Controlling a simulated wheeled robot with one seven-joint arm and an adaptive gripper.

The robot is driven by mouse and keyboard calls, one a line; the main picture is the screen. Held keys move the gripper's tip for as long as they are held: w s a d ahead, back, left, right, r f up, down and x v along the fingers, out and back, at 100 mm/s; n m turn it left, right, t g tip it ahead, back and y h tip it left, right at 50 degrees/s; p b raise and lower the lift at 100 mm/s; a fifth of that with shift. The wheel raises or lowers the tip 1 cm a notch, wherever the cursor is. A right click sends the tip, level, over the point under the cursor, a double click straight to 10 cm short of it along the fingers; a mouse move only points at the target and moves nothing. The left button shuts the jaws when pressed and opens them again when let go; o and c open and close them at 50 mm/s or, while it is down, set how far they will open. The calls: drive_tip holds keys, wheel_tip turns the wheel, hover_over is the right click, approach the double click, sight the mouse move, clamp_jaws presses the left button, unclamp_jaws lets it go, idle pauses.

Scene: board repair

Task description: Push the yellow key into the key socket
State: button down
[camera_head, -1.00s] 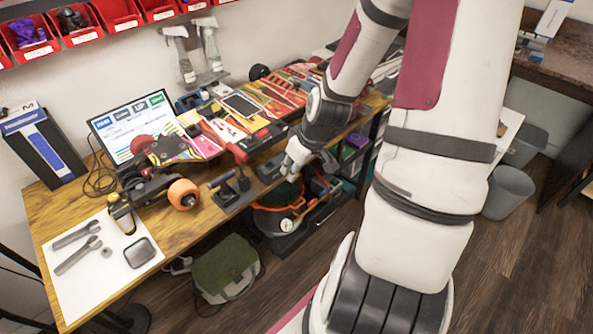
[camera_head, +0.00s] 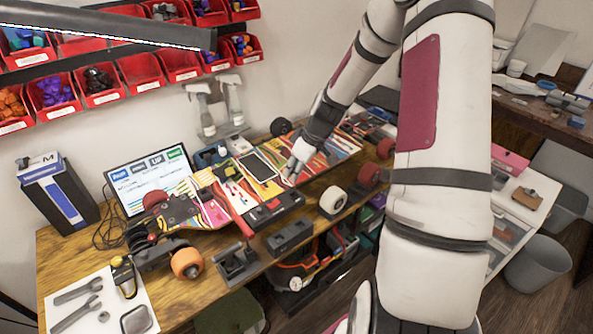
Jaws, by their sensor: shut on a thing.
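My gripper (camera_head: 291,178) is over the right part of the colourful skateboard deck (camera_head: 214,213) on the wooden workbench. It points down, close to the deck, just right of a phone-like device (camera_head: 258,166). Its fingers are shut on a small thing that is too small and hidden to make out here. I cannot pick out the yellow key with certainty. I cannot pick out the key socket either; the fingers may hide it.
A black clamp-like block (camera_head: 238,263), another dark block (camera_head: 289,237) and a white wheel (camera_head: 333,200) line the bench's front edge. Wrenches (camera_head: 78,291) lie on a white mat. Red bins (camera_head: 140,72) hang above.

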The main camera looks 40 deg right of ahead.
drive_tip(key=shift+w+f+b, duration=0.1)
drive_tip(key=shift+f+b, duration=0.75)
drive_tip(key=shift+f, duration=1.55)
drive_tip(key=shift+p, duration=0.4)
drive_tip(key=shift+f, duration=1)
idle(1.8)
drive_tip(key=c, duration=1.1)
unclamp_jaws()
drive_tip(key=shift+r+p, duration=0.2)
drive_tip(key=shift+p, duration=0.1)
